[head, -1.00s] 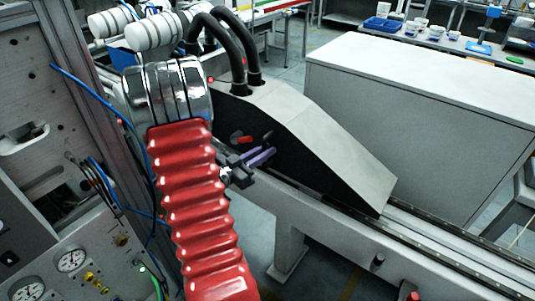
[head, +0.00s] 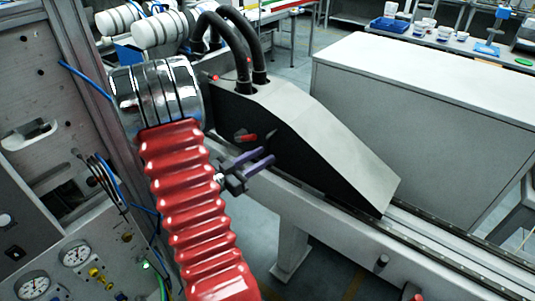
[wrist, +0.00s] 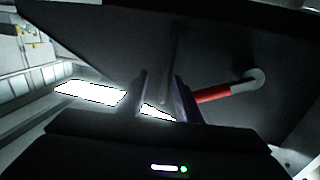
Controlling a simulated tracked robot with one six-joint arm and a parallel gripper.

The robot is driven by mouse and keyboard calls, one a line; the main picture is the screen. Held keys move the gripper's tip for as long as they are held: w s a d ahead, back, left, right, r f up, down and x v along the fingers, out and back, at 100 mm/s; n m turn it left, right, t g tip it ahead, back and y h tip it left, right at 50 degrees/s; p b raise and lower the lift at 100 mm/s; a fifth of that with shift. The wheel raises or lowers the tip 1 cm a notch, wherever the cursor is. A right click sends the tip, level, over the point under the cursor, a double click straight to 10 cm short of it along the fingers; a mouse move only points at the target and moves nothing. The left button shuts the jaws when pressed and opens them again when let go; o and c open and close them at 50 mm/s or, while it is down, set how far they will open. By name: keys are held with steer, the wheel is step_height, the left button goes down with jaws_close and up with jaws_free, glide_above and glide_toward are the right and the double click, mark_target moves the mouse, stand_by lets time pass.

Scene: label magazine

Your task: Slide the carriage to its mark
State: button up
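The carriage (head: 325,130) is a wedge-shaped cover with a pale sloping top and a black side, on a long rail (head: 440,243) in the head view. A small red handle (head: 248,137) stands on its black side. In the wrist view the red handle (wrist: 213,94), with a grey bent end, lies just right of the fingers. My gripper (head: 267,153) has purple fingers and is in front of the black side, close to the handle. The fingers stand apart with nothing held between them (wrist: 161,76). I cannot make out the mark.
Two black hoses (head: 238,50) rise from the carriage's upper end. A large grey cabinet (head: 420,115) stands behind the rail. A panel with gauges (head: 75,255) is at lower left. A dark knob (head: 381,262) sits on the rail's front side. The rail's visible lower-right stretch looks clear.

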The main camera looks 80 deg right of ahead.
mark_target(268, 145)
steer(key=v, duration=0.9)
steer(key=shift+w+a, duration=0.2)
steer(key=shift+w+d+r, duration=0.1)
steer(key=shift+w+r, duration=0.2)
steer(key=shift+r, duration=0.25)
steer(key=shift+w+d+r, duration=0.15)
steer(key=shift+w+r, duration=0.1)
steer(key=shift+r, duration=0.3)
steer(key=shift+s+d, duration=0.1)
steer(key=shift+x, duration=6.8)
steer(key=shift+c, duration=0.7)
jaws_close()
